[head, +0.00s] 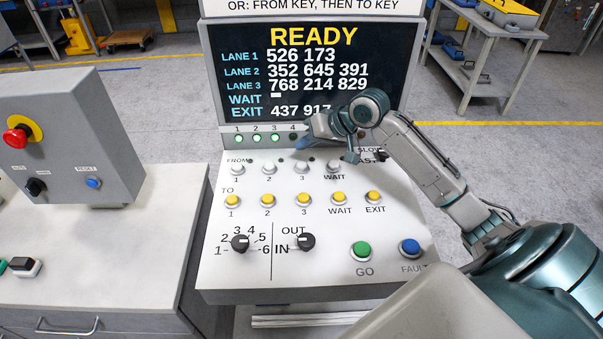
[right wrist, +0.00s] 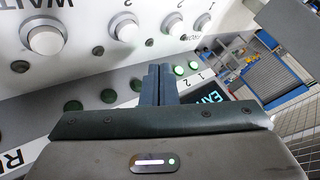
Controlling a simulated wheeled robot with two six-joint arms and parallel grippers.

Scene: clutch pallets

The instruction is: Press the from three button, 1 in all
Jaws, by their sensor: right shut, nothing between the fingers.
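The from three button (head: 302,167) is a round white button, third in the FROM row of the light panel in the head view. The number 3 stands just below it. My right gripper (head: 311,128) hangs above and behind this row, near the row of lamps, apart from the button. In the right wrist view its two fingers (right wrist: 158,84) are closed together with nothing between them. My left gripper is not in view.
Beside it in the row are the from two (head: 269,168) and from WAIT (head: 334,167) buttons. Yellow TO buttons (head: 303,200) sit in front. The screen (head: 235,95) reads READY and rises behind. A grey box with a red stop button (head: 16,138) stands left.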

